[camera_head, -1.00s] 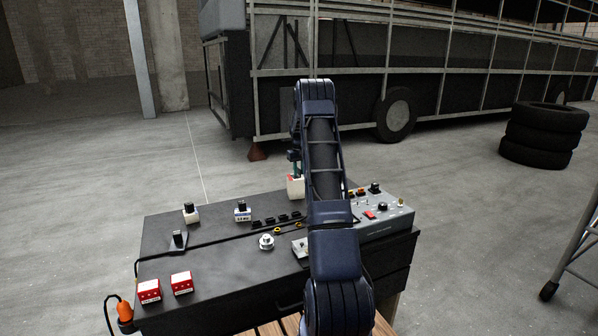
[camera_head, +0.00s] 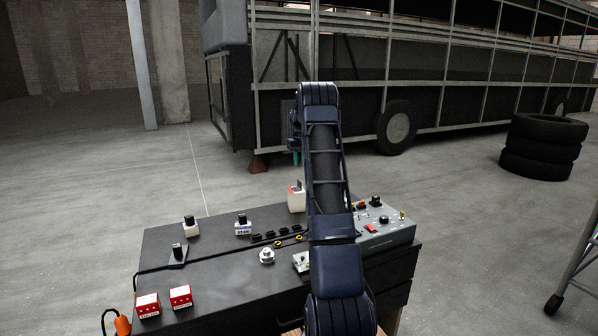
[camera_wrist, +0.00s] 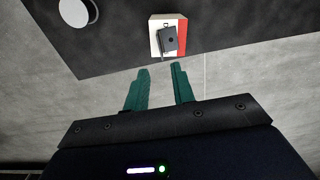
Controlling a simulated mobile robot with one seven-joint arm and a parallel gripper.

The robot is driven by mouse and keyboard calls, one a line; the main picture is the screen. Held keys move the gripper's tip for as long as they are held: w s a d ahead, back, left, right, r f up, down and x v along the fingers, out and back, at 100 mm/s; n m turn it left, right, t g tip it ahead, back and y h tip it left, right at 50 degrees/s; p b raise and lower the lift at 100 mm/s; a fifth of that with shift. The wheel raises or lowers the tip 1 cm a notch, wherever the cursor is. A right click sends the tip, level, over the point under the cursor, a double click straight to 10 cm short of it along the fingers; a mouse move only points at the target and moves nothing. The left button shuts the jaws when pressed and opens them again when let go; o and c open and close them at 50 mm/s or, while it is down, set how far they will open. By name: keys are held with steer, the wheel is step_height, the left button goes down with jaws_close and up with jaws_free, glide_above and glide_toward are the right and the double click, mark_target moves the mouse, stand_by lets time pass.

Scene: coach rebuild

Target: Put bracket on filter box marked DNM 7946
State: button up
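A white box with a red side (camera_head: 296,201) stands at the far edge of the dark bench top. A dark grey plate with a hole, which looks like the bracket (camera_wrist: 168,40), lies on its top, turned slightly, in the wrist view. My gripper (camera_wrist: 161,70) has two teal fingers, apart and empty, short of the box in that view. In the head view my gripper (camera_head: 296,158) shows only partly, above the box, behind my arm. No marking is readable on this box. Two red-and-white boxes (camera_head: 148,305) (camera_head: 181,297) stand at the front left; their labels are too small to read.
Two white boxes with black tops (camera_head: 191,228) (camera_head: 243,228), a black part on a plate (camera_head: 177,252) and a round white part (camera_head: 267,256) stand on the bench (camera_head: 215,275). A grey control panel (camera_head: 385,230) is at right. Bare bench lies at the middle front.

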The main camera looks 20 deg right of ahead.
steer(key=s+a+r+t, duration=0.1)
steer(key=s+a+r, duration=0.8)
steer(key=s, duration=0.4)
steer(key=s+a+r+t, duration=0.1)
steer(key=s+a+r, duration=0.8)
steer(key=s, duration=0.4)
steer(key=s+a+f+t, duration=0.1)
steer(key=s+a+f, duration=0.1)
steer(key=s, duration=0.8)
steer(key=s+a+f, duration=0.3)
steer(key=s+a, duration=0.1)
steer(key=s, duration=0.6)
steer(key=s+a+f+t, duration=0.1)
steer(key=s+a+f, duration=0.1)
steer(key=s, duration=0.9)
steer(key=shift+a+f+t, duration=0.25)
steer(key=shift+a+t, duration=0.05)
steer(key=shift+a, duration=0.15)
